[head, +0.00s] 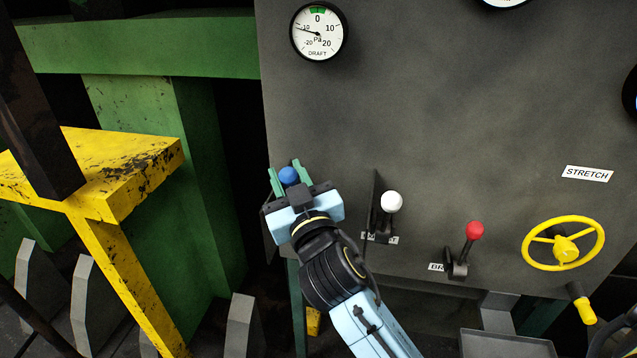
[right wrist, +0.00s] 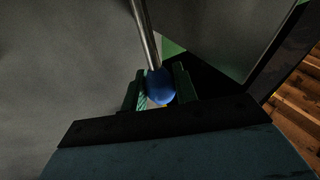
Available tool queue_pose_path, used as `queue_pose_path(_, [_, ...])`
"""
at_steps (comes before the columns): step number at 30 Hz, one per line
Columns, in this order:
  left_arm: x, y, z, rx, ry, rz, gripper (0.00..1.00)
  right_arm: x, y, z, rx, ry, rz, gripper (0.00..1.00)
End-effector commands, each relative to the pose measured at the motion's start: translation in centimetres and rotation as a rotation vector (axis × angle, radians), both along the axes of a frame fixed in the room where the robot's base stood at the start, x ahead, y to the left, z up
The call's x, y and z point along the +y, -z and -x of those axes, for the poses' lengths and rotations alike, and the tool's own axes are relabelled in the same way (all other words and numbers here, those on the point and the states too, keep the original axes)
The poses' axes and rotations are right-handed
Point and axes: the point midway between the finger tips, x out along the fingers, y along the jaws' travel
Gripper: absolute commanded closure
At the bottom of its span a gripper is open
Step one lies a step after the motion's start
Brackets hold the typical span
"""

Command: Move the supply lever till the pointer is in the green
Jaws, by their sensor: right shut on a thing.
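The supply lever appears as a blue ball knob (head: 289,176) at the panel's left side, its label hidden. In the right wrist view the blue knob (right wrist: 160,87) sits on a metal rod (right wrist: 145,35). My right gripper (head: 287,178) is shut on the blue knob, with one green finger on each side; it also shows in the right wrist view (right wrist: 159,90). The draft gauge (head: 318,32) is at the panel's upper left. Its pointer lies left of the green band at the top, close to the -10 mark. My left gripper is not in view.
To the right on the grey panel (head: 450,110) are a white-knobbed lever (head: 391,202), a red-knobbed lever (head: 474,231) and a yellow handwheel (head: 563,244). A yellow, scuffed frame (head: 120,170) stands at the left. The panel face above the levers is clear.

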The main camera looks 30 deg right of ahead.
Motion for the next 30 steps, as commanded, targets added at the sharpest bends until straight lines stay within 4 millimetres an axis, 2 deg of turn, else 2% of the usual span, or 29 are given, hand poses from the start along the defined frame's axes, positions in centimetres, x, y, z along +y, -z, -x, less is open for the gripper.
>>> queue_pose_path(1, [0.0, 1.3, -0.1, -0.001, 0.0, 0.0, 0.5, 0.7, 0.9, 0.1, -0.013, -0.007, 0.012, 1.0])
queue_pose_path(7, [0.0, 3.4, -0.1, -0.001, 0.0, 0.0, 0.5, 1.8, 1.2, 0.7, -0.071, -0.016, 0.065, 1.0])
queue_pose_path(21, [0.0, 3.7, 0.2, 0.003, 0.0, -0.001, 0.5, 1.9, 0.9, 1.1, -0.094, -0.011, 0.087, 1.0])
queue_pose_path(22, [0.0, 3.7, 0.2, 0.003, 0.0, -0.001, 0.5, 1.9, 0.9, 1.1, -0.094, -0.011, 0.087, 0.69])
queue_pose_path(26, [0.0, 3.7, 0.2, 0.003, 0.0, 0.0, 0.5, 1.9, 0.8, 1.1, -0.095, -0.012, 0.087, 0.52])
queue_pose_path(30, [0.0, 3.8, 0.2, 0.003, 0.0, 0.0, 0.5, 1.9, 0.8, 1.1, -0.095, -0.012, 0.087, 0.5])
